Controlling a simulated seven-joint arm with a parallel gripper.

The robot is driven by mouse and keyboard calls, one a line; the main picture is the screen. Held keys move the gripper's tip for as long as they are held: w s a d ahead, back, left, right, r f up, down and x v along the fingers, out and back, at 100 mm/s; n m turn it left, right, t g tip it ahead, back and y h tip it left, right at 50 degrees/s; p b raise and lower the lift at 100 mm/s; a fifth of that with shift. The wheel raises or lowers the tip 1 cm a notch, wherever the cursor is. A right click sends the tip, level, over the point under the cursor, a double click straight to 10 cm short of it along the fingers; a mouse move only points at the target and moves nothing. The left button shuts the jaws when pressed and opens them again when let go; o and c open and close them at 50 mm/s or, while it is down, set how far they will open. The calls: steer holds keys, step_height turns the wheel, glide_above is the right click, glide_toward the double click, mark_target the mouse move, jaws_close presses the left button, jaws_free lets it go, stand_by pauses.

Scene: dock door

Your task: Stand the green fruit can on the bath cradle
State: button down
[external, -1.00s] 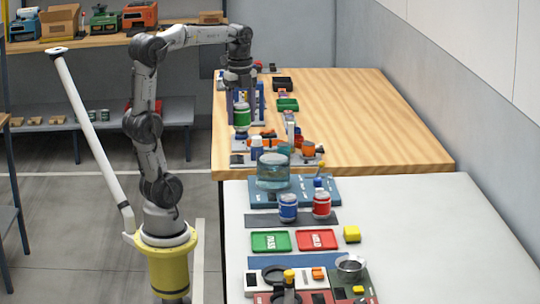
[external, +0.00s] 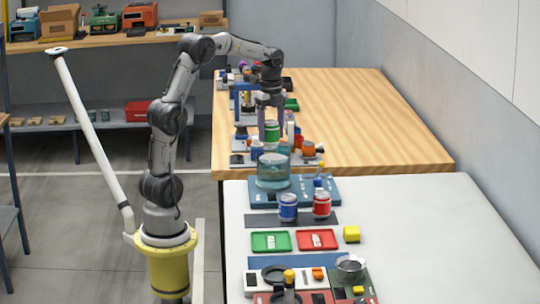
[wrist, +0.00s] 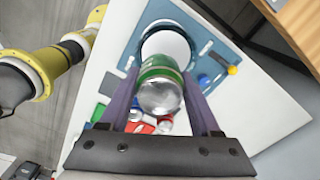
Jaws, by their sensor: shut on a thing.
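My gripper (external: 271,122) is shut on the green fruit can (external: 272,132), which hangs upright between its two purple fingers. In the wrist view the green can (wrist: 160,72) shows its silver end, and the gripper fingers (wrist: 160,90) flank it. The bath (external: 272,172) is a clear round vessel with bluish contents on a blue base plate. In the external view the can appears just behind and above the bath. In the wrist view the bath (wrist: 168,27) lies beyond the can, with a pale round area inside. I cannot make out the cradle clearly.
A blue can (external: 288,207) and a red can (external: 321,205) stand on a dark strip in front of the bath. A yellow-tipped lever (external: 321,164) rises beside the bath. Small items crowd the wooden table's left edge; its right side (external: 370,120) is clear.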

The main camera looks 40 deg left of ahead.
mark_target(273, 143)
steer(key=shift+w+f, duration=0.4)
steer(key=shift+f, duration=0.8)
steer(key=shift+w+f, duration=0.15)
steer(key=shift+f, duration=0.8)
steer(key=shift+f, duration=0.15)
steer(key=shift+c, duration=0.5)
jaws_free()
step_height(273, 143, up, 12)
steer(key=shift+s+r, duration=0.1)
steer(key=shift+r, duration=0.15)
